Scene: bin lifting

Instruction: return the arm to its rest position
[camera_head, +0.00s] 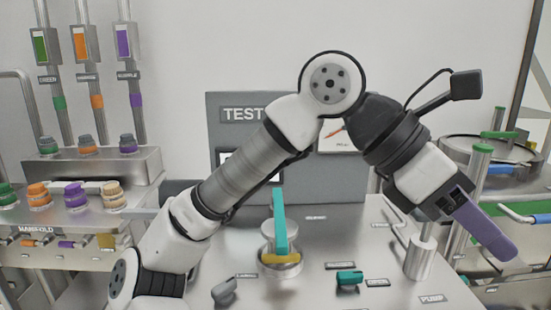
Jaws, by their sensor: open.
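My arm arches across the middle of the view from the lower left, over its elbow, and down to the right. My gripper (458,199) is at its right end, above the right part of the bench, near a metal post (420,257). It is open. A flat purple bar (487,232) extends down and right from the gripper's end; I cannot tell whether it is a finger or a separate handle. The fingertips are not clearly visible.
A metal bench (320,285) carries an upright teal lever (279,222) on a round fitting and a small teal knob (349,278). A manifold (90,165) with coloured caps stands left. A round metal vessel (490,150) with pipes stands right. A grey test panel (228,135) is behind.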

